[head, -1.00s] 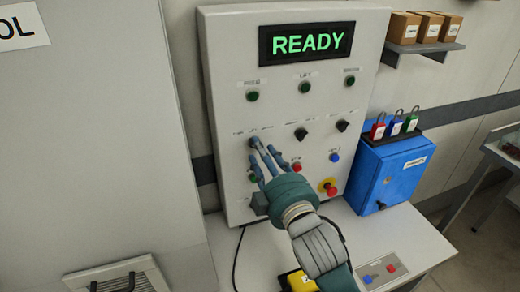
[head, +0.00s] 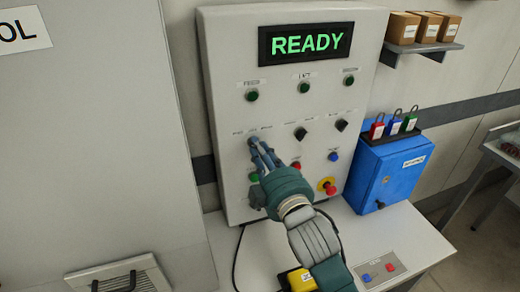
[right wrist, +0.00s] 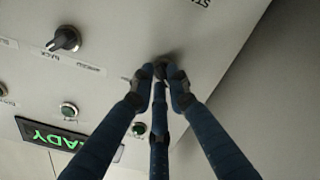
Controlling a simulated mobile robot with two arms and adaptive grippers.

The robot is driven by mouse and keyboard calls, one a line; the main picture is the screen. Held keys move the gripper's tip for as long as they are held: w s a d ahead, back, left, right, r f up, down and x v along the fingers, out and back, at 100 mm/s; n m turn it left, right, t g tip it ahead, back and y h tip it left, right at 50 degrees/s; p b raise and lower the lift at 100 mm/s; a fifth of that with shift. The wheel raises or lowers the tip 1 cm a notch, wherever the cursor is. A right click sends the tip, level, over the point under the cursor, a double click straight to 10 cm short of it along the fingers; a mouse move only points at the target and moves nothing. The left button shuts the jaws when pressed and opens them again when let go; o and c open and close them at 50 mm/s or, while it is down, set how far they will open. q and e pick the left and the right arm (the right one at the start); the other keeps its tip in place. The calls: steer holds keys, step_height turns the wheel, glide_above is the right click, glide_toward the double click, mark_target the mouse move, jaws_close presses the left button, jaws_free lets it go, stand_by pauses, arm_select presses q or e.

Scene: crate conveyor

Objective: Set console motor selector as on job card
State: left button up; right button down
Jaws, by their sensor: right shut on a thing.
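The grey console (head: 225,60) stands upright on a table, with a green READY display (head: 306,42). A row of black selector knobs runs across its middle: a middle one (head: 300,133) and a right one (head: 341,125). My right gripper (head: 254,141) is at the left end of this row. In the right wrist view its three fingers (right wrist: 160,75) close on a dark selector knob (right wrist: 168,58), mostly hidden by the fingertips. The knob's pointing direction cannot be told. The middle knob (right wrist: 66,39) also shows there. The job card cannot be made out. My left gripper is out of view.
Green lamps or buttons (head: 304,87) sit above the knobs. Below are a red button (head: 296,165), a blue button (head: 333,156) and a red emergency stop (head: 328,187). A blue box (head: 388,172) with padlocks stands to the right. A yellow object (head: 300,280) lies in front.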

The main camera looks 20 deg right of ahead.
steer(key=m+p, duration=0.5)
steer(key=m, duration=0.4)
steer(key=shift+f, duration=0.15)
steer(key=shift+m+p, duration=0.3)
steer(key=shift+m, duration=0.1)
stand_by(0.4)
steer(key=c, duration=1.7)
jaws_free()
steer(key=s, duration=1.2)
steer(key=shift+d, duration=0.25)
